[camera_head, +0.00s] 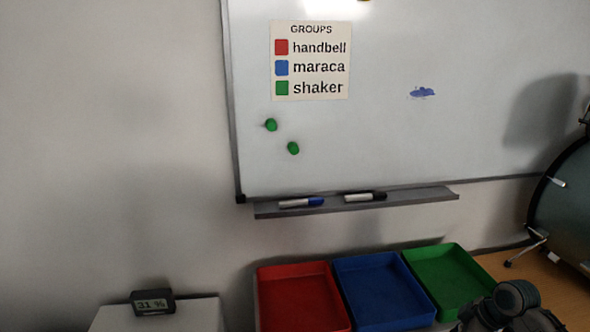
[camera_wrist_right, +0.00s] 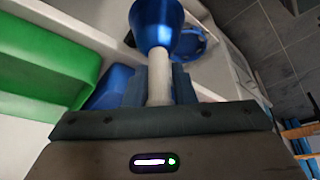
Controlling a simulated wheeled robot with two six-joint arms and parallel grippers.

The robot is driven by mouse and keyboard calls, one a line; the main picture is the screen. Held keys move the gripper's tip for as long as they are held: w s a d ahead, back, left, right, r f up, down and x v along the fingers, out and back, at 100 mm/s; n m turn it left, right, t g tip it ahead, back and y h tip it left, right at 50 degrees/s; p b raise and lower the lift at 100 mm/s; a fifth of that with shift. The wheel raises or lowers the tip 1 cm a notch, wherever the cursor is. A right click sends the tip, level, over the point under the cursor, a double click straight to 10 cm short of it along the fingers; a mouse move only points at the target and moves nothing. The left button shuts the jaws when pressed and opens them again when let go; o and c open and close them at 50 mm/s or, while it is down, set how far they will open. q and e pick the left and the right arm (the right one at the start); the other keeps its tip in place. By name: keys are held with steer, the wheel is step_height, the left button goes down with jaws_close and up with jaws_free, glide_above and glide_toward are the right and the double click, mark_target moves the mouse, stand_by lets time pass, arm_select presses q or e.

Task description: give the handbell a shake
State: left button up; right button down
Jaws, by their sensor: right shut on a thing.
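The handbell (camera_wrist_right: 157,25) shows in the right wrist view as a shiny blue bell with a pale handle (camera_wrist_right: 159,78). Its blue end points away from the wrist, toward the top edge, where it is cut off. My right gripper (camera_wrist_right: 158,84) is shut on the pale handle, with a finger on each side. In the head view only a dark part of my arm shows at the bottom right; the handbell is not seen there. My left gripper is in neither view.
A red tray (camera_head: 262,280), a blue tray (camera_head: 338,272) and a green tray (camera_head: 410,262) stand side by side, looking empty. A whiteboard (camera_head: 400,140) with a groups sign (camera_head: 311,60) hangs behind. A drum (camera_head: 570,210) stands at right, a small display (camera_head: 152,302) at left.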

steer(key=f, duration=0.6)
steer(key=shift+s+a+f, duration=0.1)
steer(key=shift+s+a, duration=0.15)
steer(key=shift+s, duration=0.1)
steer(key=r, duration=0.5)
steer(key=shift+w+d+r, duration=0.25)
steer(key=f, duration=0.4)
steer(key=shift+s+a, duration=0.25)
steer(key=shift+w+d+r, duration=0.15)
steer(key=shift+r, duration=0.05)
step_height(320, 180, up, 4)
steer(key=shift+f, duration=0.1)
steer(key=f, duration=0.5)
steer(key=shift+s+a+f, duration=0.2)
steer(key=shift+f, duration=0.2)
steer(key=shift+w+d+r, duration=0.15)
steer(key=shift+r, duration=0.1)
steer(key=shift+w+d+r+m+t+h, duration=0.55)
steer(key=shift+w+d+t+h, duration=1.1)
steer(key=shift+w+d, duration=0.6)
steer(key=shift+s+a+f+n+g+y, duration=0.3)
steer(key=shift+s+a+g+y, duration=0.6)
steer(key=shift+s+a, duration=0.25)
steer(key=shift+s+a+f+n+g+y, duration=0.15)
steer(key=shift+s+a+f+g+y, duration=0.1)
steer(key=shift+s+a+g+y, duration=0.65)
